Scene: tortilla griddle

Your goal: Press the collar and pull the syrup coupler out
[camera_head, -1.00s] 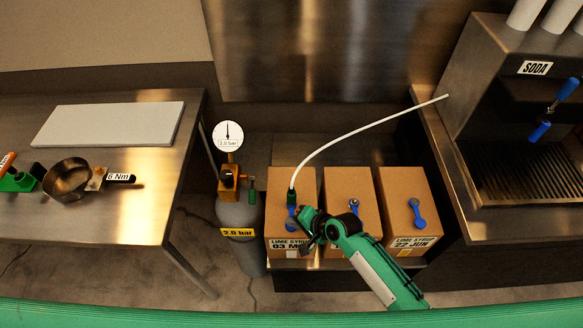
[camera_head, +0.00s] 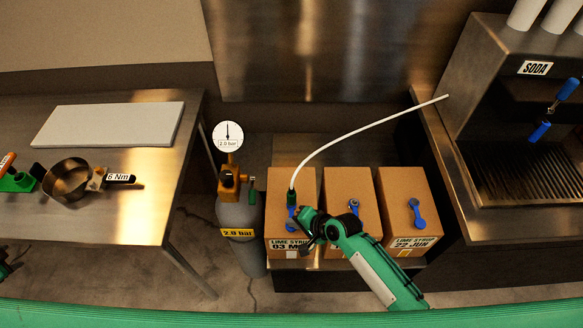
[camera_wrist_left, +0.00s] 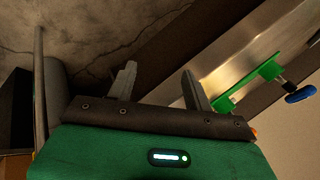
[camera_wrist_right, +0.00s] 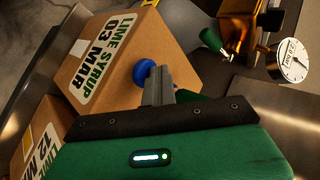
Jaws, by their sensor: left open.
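The dark green syrup coupler (camera_head: 291,196) stands on the left syrup box (camera_head: 281,180), labelled 03 MAR, with a white hose rising from it. A blue lever (camera_head: 291,213) is just in front of it. My right gripper (camera_head: 304,234) is over the front of this box. In the right wrist view its fingers (camera_wrist_right: 158,84) are together, right beside the lever's round blue end (camera_wrist_right: 144,71). I cannot tell whether anything is between them, and the gripper hides most of the coupler there. My left gripper (camera_wrist_left: 158,82) is open and empty, over the floor.
Two more syrup boxes (camera_head: 350,183) (camera_head: 402,183) stand to the right. A gas cylinder (camera_head: 238,215) with a 2.0 bar gauge (camera_head: 228,136) is close on the left. The steel table (camera_head: 110,215) holds a white board, a pan and a green tool. The soda machine (camera_head: 500,85) is at right.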

